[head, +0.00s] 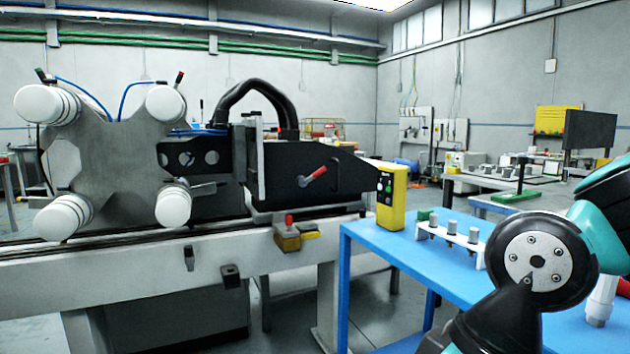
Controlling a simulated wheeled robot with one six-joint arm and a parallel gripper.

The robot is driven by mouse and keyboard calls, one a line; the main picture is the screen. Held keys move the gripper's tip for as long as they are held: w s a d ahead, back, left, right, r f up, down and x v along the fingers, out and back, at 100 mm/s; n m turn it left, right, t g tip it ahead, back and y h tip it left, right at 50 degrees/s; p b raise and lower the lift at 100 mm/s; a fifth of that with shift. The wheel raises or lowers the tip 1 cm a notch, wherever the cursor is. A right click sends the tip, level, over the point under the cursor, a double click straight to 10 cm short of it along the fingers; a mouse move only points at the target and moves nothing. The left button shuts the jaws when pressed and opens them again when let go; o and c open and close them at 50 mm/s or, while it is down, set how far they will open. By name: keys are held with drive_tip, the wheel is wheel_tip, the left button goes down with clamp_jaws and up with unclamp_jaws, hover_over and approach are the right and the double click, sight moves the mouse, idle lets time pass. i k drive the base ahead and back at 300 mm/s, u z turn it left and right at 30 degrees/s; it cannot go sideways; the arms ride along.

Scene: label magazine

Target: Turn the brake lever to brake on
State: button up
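A small lever with a red handle (315,174) sits on the dark side plate of the black machine housing (340,188). Its handle slants up to the right from a pale pivot. It may be the brake lever, but no label is readable at this size. Another red-tipped knob (289,220) stands upright on a brass-coloured block below the housing. My arm shows at the lower right, apart from the machine and in front of the blue table. My gripper is out of the picture.
A four-armed plate (115,160) with white rolls stands at the left on the machine's rail. A blue table (385,245) at the right carries a yellow control box (391,198) and a white rack (449,236) with grey pegs. A black hose (252,90) arches above the housing.

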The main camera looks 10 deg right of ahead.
sight(315, 175)
drive_tip(key=k, duration=0.4)
drive_tip(key=u, duration=1.05)
drive_tip(key=i, duration=1.75)
drive_tip(key=z, duration=0.4)
